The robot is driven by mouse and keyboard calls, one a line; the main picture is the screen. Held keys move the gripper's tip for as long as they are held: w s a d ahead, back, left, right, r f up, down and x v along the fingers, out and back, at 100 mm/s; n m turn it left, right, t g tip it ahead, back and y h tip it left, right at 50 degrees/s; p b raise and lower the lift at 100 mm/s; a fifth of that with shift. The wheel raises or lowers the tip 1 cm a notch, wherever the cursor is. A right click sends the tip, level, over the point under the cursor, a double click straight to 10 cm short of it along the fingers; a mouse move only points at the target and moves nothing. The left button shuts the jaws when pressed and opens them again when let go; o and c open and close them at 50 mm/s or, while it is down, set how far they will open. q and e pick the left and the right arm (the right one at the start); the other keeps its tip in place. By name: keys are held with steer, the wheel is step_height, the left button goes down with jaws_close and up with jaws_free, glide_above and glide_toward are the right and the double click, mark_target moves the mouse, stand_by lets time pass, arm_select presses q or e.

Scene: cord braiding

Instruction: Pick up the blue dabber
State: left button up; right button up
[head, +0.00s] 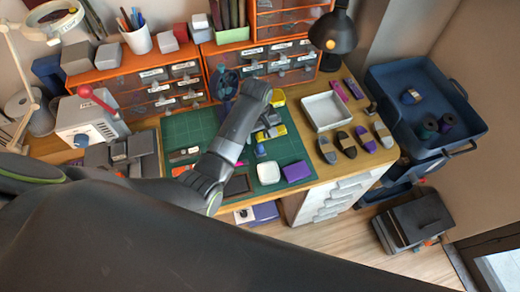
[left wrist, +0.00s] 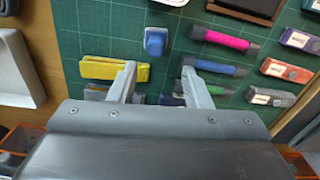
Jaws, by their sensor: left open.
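The blue dabber (head: 261,150) is a small blue piece on the green cutting mat (head: 292,147), just in front of my left gripper. It also shows in the left wrist view (left wrist: 156,41), a little beyond the fingertips and between their lines. My left gripper (head: 268,122) is open and empty over the mat; its two fingers (left wrist: 158,76) stand apart in the wrist view. A yellow piece (left wrist: 105,70) lies beside one finger, and a blue-barrelled tool (left wrist: 214,67) lies beside the other. My right gripper is not in view.
A white dish (head: 268,172) and a purple block (head: 296,171) lie near the mat's front. A white tray (head: 327,110) and several dark-and-coloured pieces (head: 345,145) stand to the right. A black lamp (head: 333,32) and orange drawer units (head: 290,60) stand behind.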

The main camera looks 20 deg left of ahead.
mark_target(260, 146)
arm_select(q)
steer(key=f, duration=0.2)
steer(key=d+f, duration=0.1)
steer(key=f, duration=0.1)
steer(key=shift+s+f+p, duration=0.15)
steer(key=shift+f+p, duration=0.15)
steer(key=shift+f, duration=0.7)
jaws_close()
